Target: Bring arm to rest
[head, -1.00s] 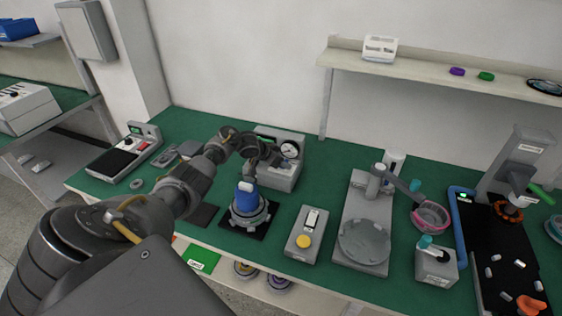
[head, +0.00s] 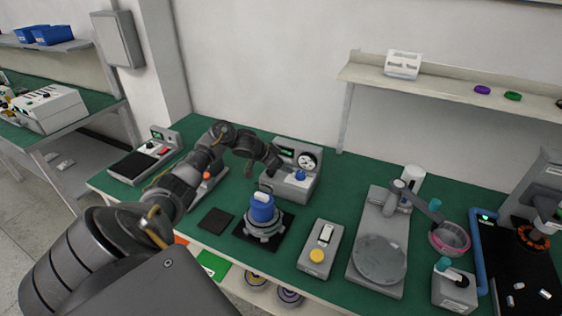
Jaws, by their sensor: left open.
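My left arm comes in from the left and bends down over the bench. Its gripper (head: 272,166) is open, small and dark in front of the left part of the grey gauge box (head: 296,155). I see nothing between its fingers. A blue and grey hub-like unit (head: 262,212) stands on a black mat just below the gripper in the picture. The exact gap between them is hard to tell. My right arm and gripper are not in view.
The green bench (head: 333,190) also holds a grey box with a yellow button (head: 317,257), a grey round-plate stand (head: 381,262) and a pink-rimmed bowl (head: 449,238). A black pad (head: 216,221) lies left of the hub unit. A shelf (head: 440,85) hangs above.

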